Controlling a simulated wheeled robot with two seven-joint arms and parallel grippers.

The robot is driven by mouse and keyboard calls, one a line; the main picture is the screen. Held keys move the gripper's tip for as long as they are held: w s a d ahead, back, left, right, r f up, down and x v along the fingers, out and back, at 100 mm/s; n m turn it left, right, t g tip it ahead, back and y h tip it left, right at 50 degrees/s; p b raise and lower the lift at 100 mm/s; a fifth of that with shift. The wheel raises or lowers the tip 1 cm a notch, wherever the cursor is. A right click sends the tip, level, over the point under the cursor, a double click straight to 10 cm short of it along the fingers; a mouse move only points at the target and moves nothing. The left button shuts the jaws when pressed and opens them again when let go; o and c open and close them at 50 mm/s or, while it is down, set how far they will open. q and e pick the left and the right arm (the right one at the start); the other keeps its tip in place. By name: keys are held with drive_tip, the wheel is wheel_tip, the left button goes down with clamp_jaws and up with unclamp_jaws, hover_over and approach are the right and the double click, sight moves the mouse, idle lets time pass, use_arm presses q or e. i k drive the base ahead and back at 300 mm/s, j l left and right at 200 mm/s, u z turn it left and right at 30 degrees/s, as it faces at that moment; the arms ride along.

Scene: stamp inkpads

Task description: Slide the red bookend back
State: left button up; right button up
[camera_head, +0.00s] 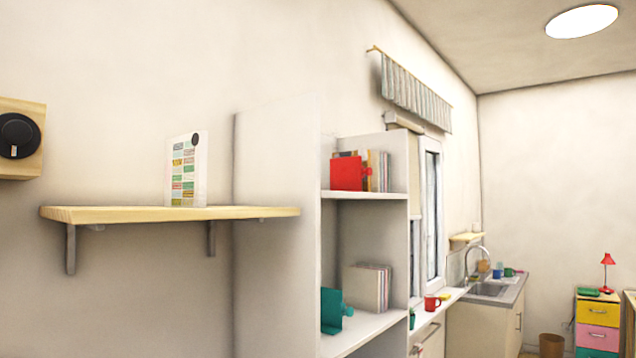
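The red bookend (346,173) stands on the upper shelf of a white bookcase, near the shelf's front left. A small knob sticks out from its right side. A row of upright books (380,171) stands behind it and to its right; the bookend covers part of them. I cannot tell whether it touches the books. Neither of my grippers shows in the head view.
A teal bookend (335,311) and more books (368,288) stand on the lower shelf (362,333). The white side panel (277,200) closes the bookcase's left. A wooden wall shelf (130,213) with a card (186,170) juts out left of it.

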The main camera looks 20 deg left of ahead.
sight(347, 174)
drive_tip(key=i+l+u, duration=1)
drive_tip(key=l, duration=0.2)
drive_tip(key=k, duration=0.1)
